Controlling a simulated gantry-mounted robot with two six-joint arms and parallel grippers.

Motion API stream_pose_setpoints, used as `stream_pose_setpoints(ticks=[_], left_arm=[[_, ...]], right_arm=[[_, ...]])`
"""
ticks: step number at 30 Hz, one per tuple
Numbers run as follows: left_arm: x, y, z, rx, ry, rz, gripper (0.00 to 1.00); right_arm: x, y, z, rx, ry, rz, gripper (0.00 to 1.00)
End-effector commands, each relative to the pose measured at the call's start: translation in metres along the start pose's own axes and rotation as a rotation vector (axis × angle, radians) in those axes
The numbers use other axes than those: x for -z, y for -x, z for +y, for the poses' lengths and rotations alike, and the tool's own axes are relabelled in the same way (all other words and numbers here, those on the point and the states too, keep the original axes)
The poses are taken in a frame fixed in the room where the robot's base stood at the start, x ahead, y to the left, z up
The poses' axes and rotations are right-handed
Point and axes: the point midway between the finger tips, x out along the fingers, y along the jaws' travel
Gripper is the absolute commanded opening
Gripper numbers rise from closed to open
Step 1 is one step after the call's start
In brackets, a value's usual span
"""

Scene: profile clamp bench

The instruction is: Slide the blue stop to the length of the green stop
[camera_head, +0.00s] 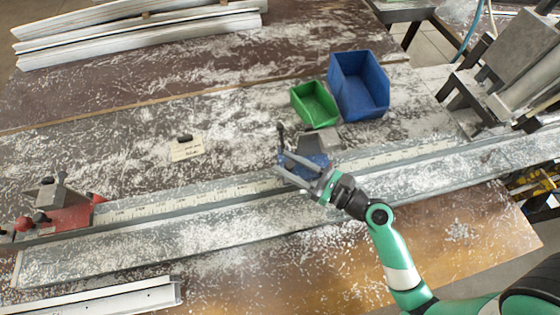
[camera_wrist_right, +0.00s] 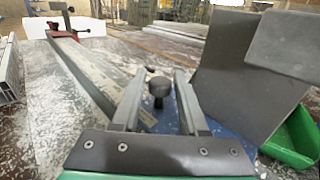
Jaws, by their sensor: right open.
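The blue stop (camera_head: 318,160) sits on the long rail with the measuring scale, right of the middle in the head view. It has a grey upright block and a dark lever. In the right wrist view its blue base (camera_wrist_right: 232,140) shows beside and below the fingers. My right gripper (camera_head: 281,162) is open at the stop. In the right wrist view, a black knob (camera_wrist_right: 159,88) stands between the open fingers (camera_wrist_right: 160,78); contact with it cannot be told. I cannot make out a green stop. My left gripper is not in view.
A red clamp (camera_head: 65,216) stands at the rail's left end. A green bin (camera_head: 314,104) and a blue bin (camera_head: 360,85) stand behind the stop. A paper card (camera_head: 187,152) lies behind the scale (camera_head: 215,192). White profiles lie at back left and front left. Shavings cover the bench.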

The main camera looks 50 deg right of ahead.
Motion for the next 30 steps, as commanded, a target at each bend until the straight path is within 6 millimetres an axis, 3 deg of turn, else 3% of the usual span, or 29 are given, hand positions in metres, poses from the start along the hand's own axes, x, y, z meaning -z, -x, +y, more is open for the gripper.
stream_pose_setpoints(ticks=[4, 11, 12, 30], left_arm=[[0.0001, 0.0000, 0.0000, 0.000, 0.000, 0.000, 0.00], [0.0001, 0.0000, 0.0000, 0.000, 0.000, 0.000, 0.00], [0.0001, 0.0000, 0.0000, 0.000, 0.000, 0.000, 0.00], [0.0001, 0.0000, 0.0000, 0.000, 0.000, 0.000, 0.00]], right_arm=[[-0.0001, 0.0000, 0.0000, 0.000, 0.000, 0.000, 0.43], [-0.0001, 0.0000, 0.0000, 0.000, 0.001, 0.000, 0.02], [-0.0001, 0.0000, 0.0000, 0.000, 0.001, 0.000, 0.00], [-0.0001, 0.0000, 0.0001, 0.000, 0.001, 0.000, 0.00]])
